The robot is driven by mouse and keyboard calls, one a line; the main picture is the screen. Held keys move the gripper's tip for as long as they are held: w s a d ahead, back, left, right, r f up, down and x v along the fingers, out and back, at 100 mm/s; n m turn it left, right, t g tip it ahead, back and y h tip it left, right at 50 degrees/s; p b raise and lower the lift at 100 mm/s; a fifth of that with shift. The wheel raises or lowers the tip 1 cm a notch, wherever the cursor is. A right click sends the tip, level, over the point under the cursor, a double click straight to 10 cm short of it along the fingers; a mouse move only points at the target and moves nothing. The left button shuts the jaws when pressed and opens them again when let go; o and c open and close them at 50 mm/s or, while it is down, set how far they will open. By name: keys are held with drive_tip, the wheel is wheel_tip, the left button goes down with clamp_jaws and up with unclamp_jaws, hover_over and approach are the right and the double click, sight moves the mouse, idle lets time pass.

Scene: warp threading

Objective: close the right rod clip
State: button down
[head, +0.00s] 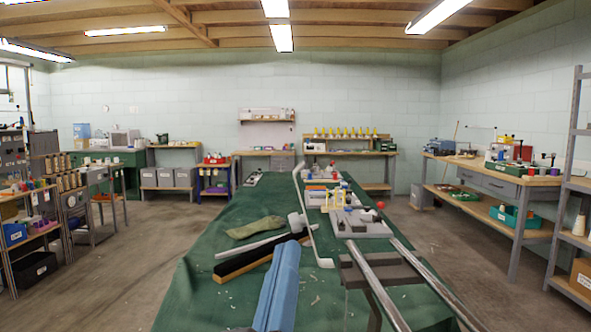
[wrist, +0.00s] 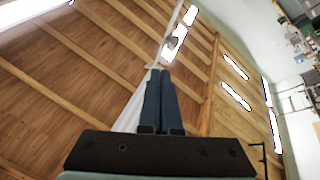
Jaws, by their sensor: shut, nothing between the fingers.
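My gripper (wrist: 160,72) shows in the wrist view as two dark blue fingers lying side by side, shut and empty, against the ceiling. No part of the work is between or beside them there. In the head view a light grey device with yellow uprights (head: 340,199) stands on the green-covered table, right of centre. The right rod clip is too small to make out on it. A blue two-ridged shape (head: 278,288) rises from the bottom edge of the head view; I cannot tell whether it is my gripper.
The table's green cloth (head: 212,290) is bare at the left. A dark grey block with two metal rods (head: 379,268) is at the near right. A black and tan bar (head: 258,261), a white bent rod (head: 309,225) and an olive cloth (head: 257,227) lie nearby. A red ball (head: 380,205) is beyond.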

sight(300, 222)
drive_tip(key=s+a+f+n+g+p, duration=0.1)
drive_tip(key=a+n+g+p, duration=0.15)
drive_tip(key=n+p, duration=0.7)
drive_tip(key=s+a+n+g+p, duration=0.2)
drive_tip(key=a+n+p, duration=0.25)
drive_tip(key=p, duration=1.05)
drive_tip(key=w+d+r+p, duration=0.1)
drive_tip(key=w+d+p, duration=0.3)
drive_tip(key=w, duration=0.6)
drive_tip(key=shift+w+d+r+n+p, duration=0.2)
drive_tip(key=shift+d+n+p, duration=0.2)
drive_tip(key=shift+d, duration=0.35)
drive_tip(key=shift+d+r+m+p, duration=0.15)
drive_tip(key=shift+r+m+p, duration=0.15)
drive_tip(key=shift+p, duration=0.1)
